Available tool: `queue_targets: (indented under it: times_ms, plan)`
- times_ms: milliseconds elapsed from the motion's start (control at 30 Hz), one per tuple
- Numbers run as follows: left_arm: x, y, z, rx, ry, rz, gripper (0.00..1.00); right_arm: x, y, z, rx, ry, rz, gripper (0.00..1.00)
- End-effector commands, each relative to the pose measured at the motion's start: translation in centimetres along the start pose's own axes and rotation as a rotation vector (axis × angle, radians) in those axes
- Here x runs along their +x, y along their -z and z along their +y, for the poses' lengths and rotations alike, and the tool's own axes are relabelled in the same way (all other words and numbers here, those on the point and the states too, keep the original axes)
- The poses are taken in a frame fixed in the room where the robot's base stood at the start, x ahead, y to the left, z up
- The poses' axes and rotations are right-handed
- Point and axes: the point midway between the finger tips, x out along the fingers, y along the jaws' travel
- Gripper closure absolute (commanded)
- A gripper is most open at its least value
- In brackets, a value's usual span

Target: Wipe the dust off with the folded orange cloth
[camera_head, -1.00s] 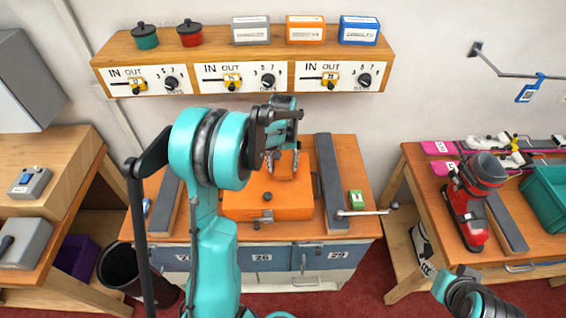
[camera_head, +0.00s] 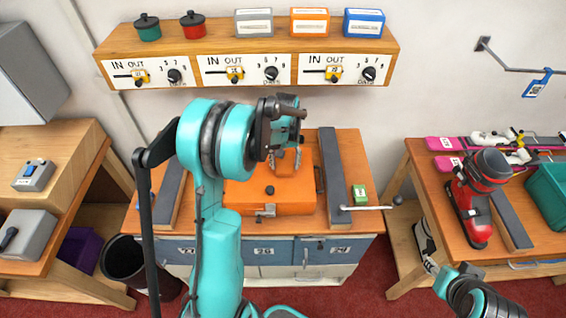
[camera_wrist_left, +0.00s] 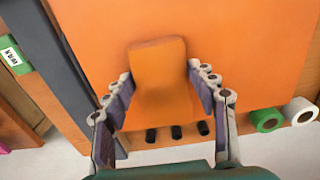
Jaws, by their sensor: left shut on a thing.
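The folded orange cloth (camera_wrist_left: 158,70) is a thick pad between the fingers of my left gripper (camera_wrist_left: 160,92) in the left wrist view. In the head view my left gripper (camera_head: 286,156) is shut on the cloth (camera_head: 292,168) over the back part of a flat orange case (camera_head: 245,196). The cloth and the case are nearly the same colour, so I cannot tell whether they touch. No dust can be made out on the case top. Part of my right arm's end (camera_head: 468,290) shows at the lower right; its fingers are not clear.
Dark grey rails (camera_head: 334,175) flank the case on the wooden bench (camera_head: 355,152). A small green box (camera_head: 360,193) and a metal lever (camera_head: 372,208) are at the right. A shelf (camera_head: 250,50) with dials hangs behind. A red boot (camera_head: 475,205) stands on the right bench.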

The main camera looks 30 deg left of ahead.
Motion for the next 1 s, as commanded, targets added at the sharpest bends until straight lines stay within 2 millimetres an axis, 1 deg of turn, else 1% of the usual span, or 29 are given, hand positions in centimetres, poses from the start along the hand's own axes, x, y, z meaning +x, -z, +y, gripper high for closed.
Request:
queue_targets:
  times_ms: [67, 133, 200, 267, 700, 833, 1000]
  plan:
    - [0.0, 0.1, 0.2, 0.0, 0.0, 0.0, 0.74, 0.1, -0.1, 0.0, 0.0, 0.0, 0.0, 0.6]
    - [-0.9, 0.1, 0.2, 0.0, 0.0, 0.0, 0.74, -0.6, 0.4, 0.0, 0.0, 0.0, 0.0, 0.6]
    - [-2.6, 0.0, 0.2, 0.001, 0.0, 0.0, 0.74, -0.9, 0.7, 0.0, 0.0, 0.0, 0.0, 0.6]
    - [-3.0, 0.1, 0.2, 0.002, 0.0, 0.0, 0.74, -1.2, 0.9, 0.0, 0.0, 0.0, 0.0, 0.6]
    - [-7.0, 0.2, 0.5, 0.006, 0.0, 0.0, 0.74, -3.3, 2.4, 0.0, 0.0, 0.0, 0.0, 0.6]
    - [-7.9, 0.2, 0.5, 0.007, 0.0, 0.0, 0.74, -3.8, 2.7, 0.0, 0.0, 0.0, 0.0, 0.6]
    - [-8.2, 0.3, 0.5, 0.008, 0.0, 0.0, 0.74, -3.9, 2.8, 0.0, 0.0, 0.0, 0.0, 0.6]
